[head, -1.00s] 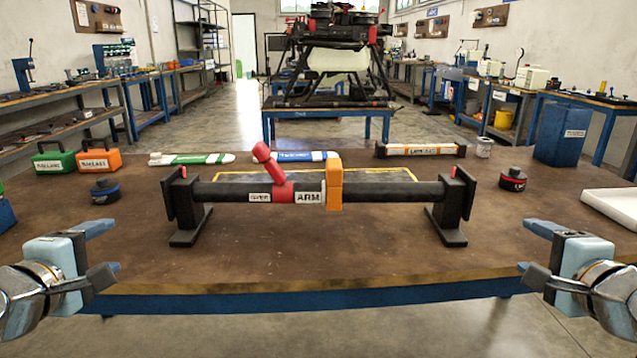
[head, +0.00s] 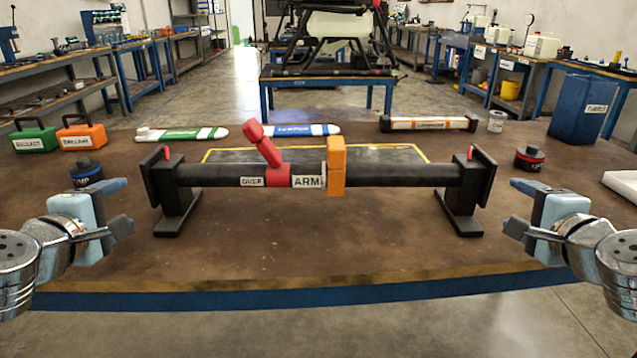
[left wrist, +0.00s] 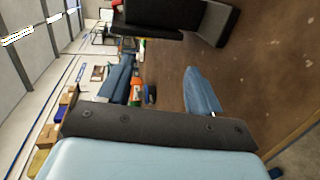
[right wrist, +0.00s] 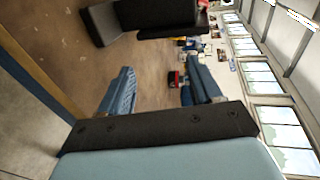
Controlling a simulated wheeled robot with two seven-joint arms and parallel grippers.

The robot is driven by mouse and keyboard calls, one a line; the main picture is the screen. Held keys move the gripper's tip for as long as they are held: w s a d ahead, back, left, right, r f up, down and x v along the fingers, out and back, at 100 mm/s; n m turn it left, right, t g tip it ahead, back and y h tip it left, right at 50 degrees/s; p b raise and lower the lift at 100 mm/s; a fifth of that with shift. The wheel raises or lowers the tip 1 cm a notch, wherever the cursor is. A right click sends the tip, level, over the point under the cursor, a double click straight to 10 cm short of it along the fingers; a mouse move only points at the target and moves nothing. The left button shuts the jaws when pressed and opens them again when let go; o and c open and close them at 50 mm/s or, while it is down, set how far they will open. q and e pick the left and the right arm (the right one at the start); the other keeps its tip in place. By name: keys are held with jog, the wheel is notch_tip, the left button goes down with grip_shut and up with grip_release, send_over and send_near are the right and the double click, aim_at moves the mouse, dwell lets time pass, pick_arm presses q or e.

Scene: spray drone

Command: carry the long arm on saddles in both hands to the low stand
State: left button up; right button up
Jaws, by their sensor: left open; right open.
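The long arm (head: 220,175) is a black tube with a red branch, an orange block and a label reading "OVER ARM". It rests level on two black saddles, the left saddle (head: 177,205) and the right saddle (head: 466,205). A dark low pad with a yellow outline (head: 385,155) lies behind the arm; I cannot tell whether it is the low stand. My left gripper (head: 128,207) is open and empty, left of the left saddle. My right gripper (head: 512,206) is open and empty, right of the right saddle. Saddle parts show in the left wrist view (left wrist: 150,17) and right wrist view (right wrist: 157,15).
Green (head: 35,140) and orange (head: 82,137) cases and a dark round pump (head: 86,173) stand at left. White-green (head: 180,134) and white-blue (head: 300,130) tubes and an orange-white bar (head: 428,124) lie behind. A red-black round part (head: 530,158) and blue bin (head: 583,110) are at right.

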pick_arm(q)
jog(key=x, duration=1)
jog(key=shift+w+d+f, duration=0.1)
jog(key=shift+w, duration=0.05)
pick_arm(e)
jog(key=x, duration=1)
jog(key=shift+w+a+f, duration=0.1)
jog(key=shift+w+a, duration=0.05)
pick_arm(q)
jog(key=shift+w+d, duration=0.15)
jog(key=shift+w, duration=0.05)
pick_arm(e)
jog(key=shift+w+a, duration=0.1)
jog(key=shift+w, duration=0.1)
pick_arm(q)
jog(key=shift+s+d, duration=0.1)
jog(key=shift+d, duration=0.35)
pick_arm(e)
jog(key=shift+s+a, duration=0.15)
jog(key=shift+a, duration=0.3)
pick_arm(q)
jog(key=shift+d, duration=0.15)
pick_arm(e)
jog(key=shift+a, duration=0.15)
